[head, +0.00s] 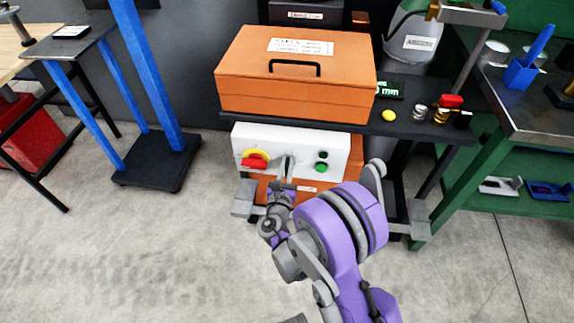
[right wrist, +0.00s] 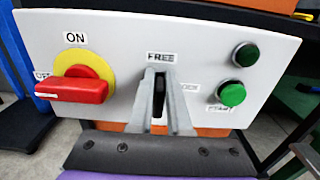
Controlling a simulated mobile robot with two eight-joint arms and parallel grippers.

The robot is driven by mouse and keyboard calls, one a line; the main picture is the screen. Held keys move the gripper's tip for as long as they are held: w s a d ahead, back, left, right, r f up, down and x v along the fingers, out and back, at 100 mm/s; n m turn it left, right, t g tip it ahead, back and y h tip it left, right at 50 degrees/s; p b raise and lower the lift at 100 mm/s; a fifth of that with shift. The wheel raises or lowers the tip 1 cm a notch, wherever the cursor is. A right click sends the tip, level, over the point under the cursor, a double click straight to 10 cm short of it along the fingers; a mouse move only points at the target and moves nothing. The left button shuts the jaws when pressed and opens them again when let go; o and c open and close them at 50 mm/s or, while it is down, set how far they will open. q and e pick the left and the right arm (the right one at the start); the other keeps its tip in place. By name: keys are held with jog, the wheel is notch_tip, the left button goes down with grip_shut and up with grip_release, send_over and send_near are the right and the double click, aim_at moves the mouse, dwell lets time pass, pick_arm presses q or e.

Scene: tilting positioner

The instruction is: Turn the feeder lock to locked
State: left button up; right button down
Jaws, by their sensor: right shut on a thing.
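The white control panel (head: 325,150) faces me on the front of the orange machine; it fills the right wrist view (right wrist: 205,50). The feeder lock, a dark upright knob (right wrist: 158,82), sits mid-panel under a FREE label (right wrist: 160,57). A label at its right, partly hidden by a finger, shows only its last letters. My right gripper (right wrist: 160,98) is shut on the knob, one grey finger on each side; it also shows in the head view (head: 285,165). The knob looks upright, towards FREE. My left gripper is not in view.
A red rotary switch (right wrist: 72,88) on a yellow disc is left of the knob. An orange case (head: 295,85) stands above the panel.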

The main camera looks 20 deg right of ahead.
jog(key=shift+m, duration=0.3)
jog(key=shift+s+d+f+m+b, duration=0.25)
jog(key=shift+m+b, duration=0.25)
jog(key=shift+m, duration=2.35)
jog(key=shift+s+d+f+m+b, duration=0.1)
jog(key=shift+d+f+m+b, duration=0.25)
jog(key=shift+m, duration=2.55)
jog(key=shift+s+d+f+m+b, duration=0.2)
jog(key=shift+f+m+b, duration=0.3)
jog(key=shift+m, duration=2.35)
jog(key=shift+r, duration=0.1)
jog(key=c, duration=0.9)
grip_release()
jog(key=shift+o, duration=0.2)
jog(key=shift+s+a, duration=0.1)
